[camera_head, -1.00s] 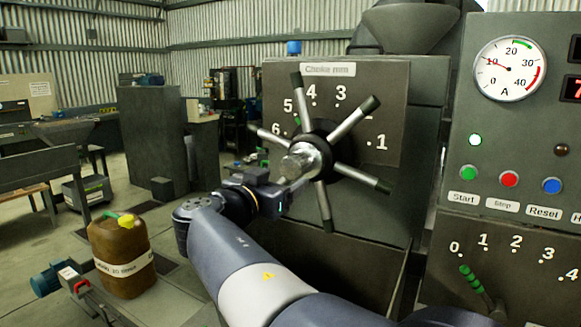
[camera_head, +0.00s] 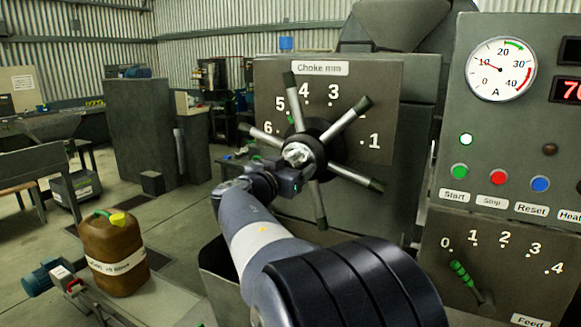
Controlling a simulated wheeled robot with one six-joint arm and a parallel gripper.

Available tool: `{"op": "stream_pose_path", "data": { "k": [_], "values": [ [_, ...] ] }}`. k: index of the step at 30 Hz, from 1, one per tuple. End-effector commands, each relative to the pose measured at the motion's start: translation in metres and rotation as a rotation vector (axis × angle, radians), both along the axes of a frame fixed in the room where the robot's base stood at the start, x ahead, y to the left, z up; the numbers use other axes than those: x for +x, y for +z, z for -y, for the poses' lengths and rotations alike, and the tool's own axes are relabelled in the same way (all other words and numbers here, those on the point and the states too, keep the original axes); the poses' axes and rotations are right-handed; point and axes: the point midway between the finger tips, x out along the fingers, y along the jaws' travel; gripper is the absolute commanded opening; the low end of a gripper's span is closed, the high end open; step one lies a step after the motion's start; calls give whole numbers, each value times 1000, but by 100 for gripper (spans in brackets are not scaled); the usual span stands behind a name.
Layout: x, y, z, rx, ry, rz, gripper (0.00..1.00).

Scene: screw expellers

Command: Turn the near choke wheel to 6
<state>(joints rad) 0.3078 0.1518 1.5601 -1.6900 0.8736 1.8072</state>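The choke wheel (camera_head: 330,137) is a dark hub with bare metal spokes tipped in black, on the grey panel labelled "Choke mm". White numbers 1 to 6 curve around it, with the 6 (camera_head: 268,128) at the left beside a spoke tip. A small green mark shows near the upper-left spoke, but I cannot tell its exact reading. My gripper (camera_head: 298,157) is in front of the hub, coming from the lower left. It hides part of the hub and the lower-left spoke area. I cannot tell whether its fingers touch the wheel or how far apart they are.
A control panel (camera_head: 500,120) with an ammeter, buttons and a green-handled feed lever (camera_head: 465,280) stands at the right. A brown jerrycan (camera_head: 113,255) and a blue motor (camera_head: 45,277) are at the lower left.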

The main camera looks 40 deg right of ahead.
Motion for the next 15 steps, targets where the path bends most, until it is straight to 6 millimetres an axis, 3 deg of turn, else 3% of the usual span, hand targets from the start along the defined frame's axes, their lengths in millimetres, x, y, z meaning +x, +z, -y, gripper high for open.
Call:
{"op": "stream_pose_path", "data": {
  "k": [15],
  "values": [
    [0,0,0,0,0,0,28]
  ]
}}
